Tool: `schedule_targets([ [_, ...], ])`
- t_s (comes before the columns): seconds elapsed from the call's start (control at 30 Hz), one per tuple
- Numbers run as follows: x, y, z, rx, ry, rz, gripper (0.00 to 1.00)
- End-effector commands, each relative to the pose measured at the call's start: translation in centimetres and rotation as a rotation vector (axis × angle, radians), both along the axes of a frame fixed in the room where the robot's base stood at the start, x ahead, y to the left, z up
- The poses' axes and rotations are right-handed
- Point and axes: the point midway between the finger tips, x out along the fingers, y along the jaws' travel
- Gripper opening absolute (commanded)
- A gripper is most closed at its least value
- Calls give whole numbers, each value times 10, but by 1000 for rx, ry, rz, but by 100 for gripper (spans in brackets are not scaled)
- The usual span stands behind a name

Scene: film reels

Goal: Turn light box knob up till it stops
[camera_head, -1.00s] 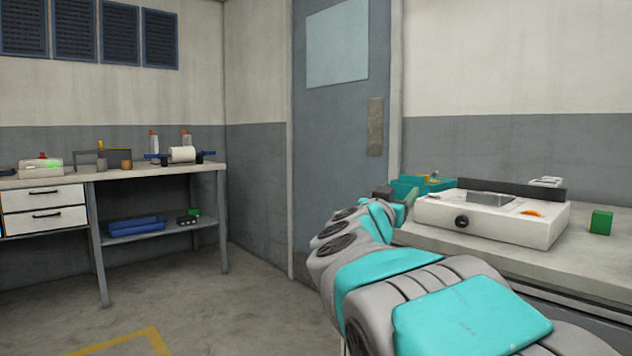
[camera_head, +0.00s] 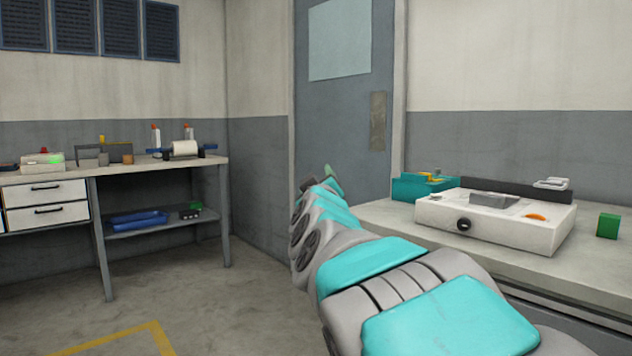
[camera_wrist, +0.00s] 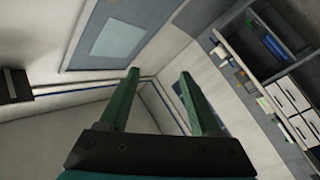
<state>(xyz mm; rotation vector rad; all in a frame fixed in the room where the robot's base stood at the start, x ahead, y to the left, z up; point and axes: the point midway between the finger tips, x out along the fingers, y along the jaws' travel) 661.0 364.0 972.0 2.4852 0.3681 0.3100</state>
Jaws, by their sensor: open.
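The light box (camera_head: 515,222) is a white box on the right-hand bench in the head view. Its black round knob (camera_head: 464,225) is on the front face, towards the left. My arm reaches forward to the left of the box, and my gripper (camera_head: 331,174) is at its far end, clear of the knob. In the wrist view my gripper (camera_wrist: 160,88) shows two green fingers spread apart with nothing between them. Neither the knob nor the light box shows in the wrist view.
A teal bin (camera_head: 408,187) stands behind the box's left end, and a green block (camera_head: 608,226) stands to its right. The bench (camera_head: 400,220) is bare left of the box. A second bench (camera_head: 130,170) with drawers stands at the left.

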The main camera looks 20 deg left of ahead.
Motion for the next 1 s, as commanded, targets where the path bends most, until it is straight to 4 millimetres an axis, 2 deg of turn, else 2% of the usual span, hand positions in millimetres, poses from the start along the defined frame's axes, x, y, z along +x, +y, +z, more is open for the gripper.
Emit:
schedule_targets([
  [0.1,-5,13,-4,-65,1,29,64],
  [0.23,-8,20,-8,-106,5,47,64],
  [0.73,-8,20,-10,-116,10,50,64],
  [0.87,-8,-1,-27,-114,82,49,64],
  [0.97,-11,-38,-60,-106,224,45,64],
  [1.0,-15,-55,-78,-99,295,40,64],
])
